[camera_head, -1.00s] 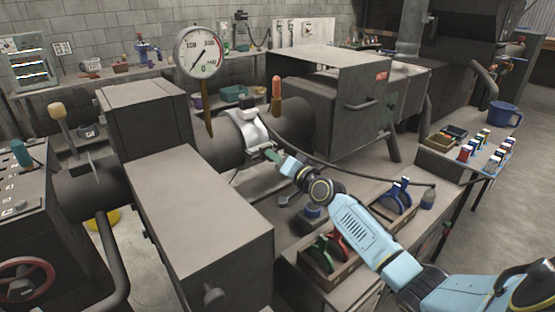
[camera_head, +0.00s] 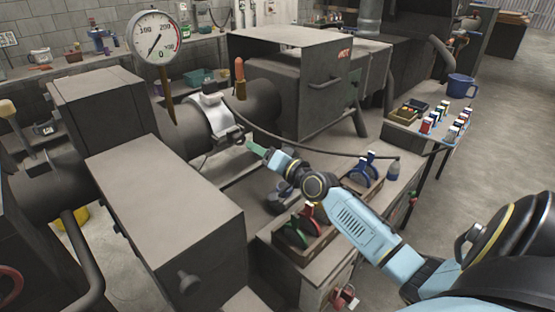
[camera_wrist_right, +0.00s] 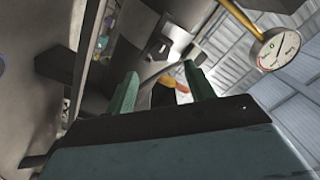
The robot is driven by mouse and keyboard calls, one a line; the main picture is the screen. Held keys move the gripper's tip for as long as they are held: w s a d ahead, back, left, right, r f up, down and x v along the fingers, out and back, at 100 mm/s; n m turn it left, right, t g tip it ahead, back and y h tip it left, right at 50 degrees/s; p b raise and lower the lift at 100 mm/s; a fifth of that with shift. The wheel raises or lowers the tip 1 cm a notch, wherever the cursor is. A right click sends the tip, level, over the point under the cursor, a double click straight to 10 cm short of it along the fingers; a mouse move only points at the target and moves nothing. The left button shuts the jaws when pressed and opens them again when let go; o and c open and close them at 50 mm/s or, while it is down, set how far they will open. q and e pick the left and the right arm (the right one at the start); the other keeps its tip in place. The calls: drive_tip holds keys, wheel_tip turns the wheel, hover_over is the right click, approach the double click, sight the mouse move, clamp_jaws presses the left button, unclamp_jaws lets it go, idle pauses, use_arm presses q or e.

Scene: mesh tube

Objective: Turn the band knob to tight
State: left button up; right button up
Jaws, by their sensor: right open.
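A silver band (camera_head: 207,122) wraps around the dark horizontal tube (camera_head: 262,105) in the head view. A white piece with a dark top (camera_head: 210,92) sits on the band. A small dark fitting, perhaps the knob, (camera_head: 235,138) is at the band's lower right edge; its setting is too small to read. My right gripper (camera_head: 253,148), with green fingers, is just right of that fitting, seemingly a little apart from it. In the wrist view the right gripper's fingers (camera_wrist_right: 162,88) stand apart with nothing held between them. My left gripper is out of view.
A dial gauge (camera_head: 158,38) stands on a stem above the tube. A dark cable (camera_head: 310,150) runs close above my right gripper. A dark box-shaped machine (camera_head: 165,205) fills the front left. A tray of coloured tools (camera_head: 300,235) lies below my right arm.

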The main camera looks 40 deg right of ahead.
drive_tip(key=s, duration=0.6)
drive_tip(key=shift+s+d, duration=0.15)
drive_tip(key=shift+d, duration=0.1)
idle(0.3)
